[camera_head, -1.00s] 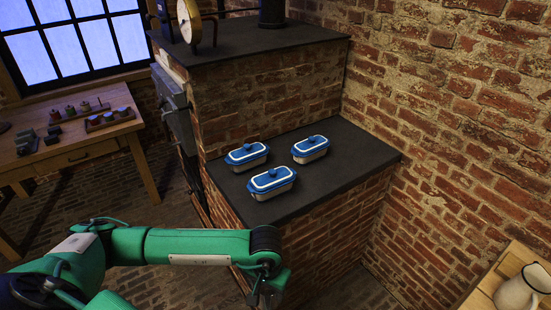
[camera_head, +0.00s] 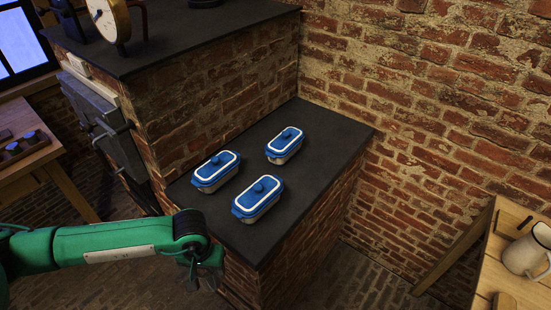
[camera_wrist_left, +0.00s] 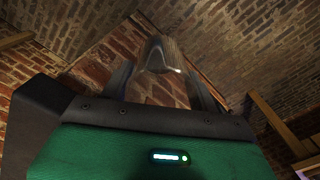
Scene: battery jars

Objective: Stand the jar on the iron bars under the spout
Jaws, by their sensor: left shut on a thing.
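My left gripper (camera_head: 206,277) hangs at the end of the green arm, in front of the brick ledge and low in the head view. In the left wrist view its two fingers (camera_wrist_left: 160,88) are shut on a pale, see-through thing, which looks like the glass jar (camera_wrist_left: 158,55). Its shape is dim and partly hidden by the fingers, and I cannot tell its tilt. In the head view the jar is hard to make out. No iron bars or spout can be made out. My right gripper is in neither view.
Several blue-lidded dishes, one nearest me (camera_head: 258,199), stand on the dark slab (camera_head: 318,128) of the brick ledge. A higher brick block with a dial (camera_head: 110,22) is behind. A white jug (camera_head: 527,252) stands on a wooden table at right. Brick floor lies between.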

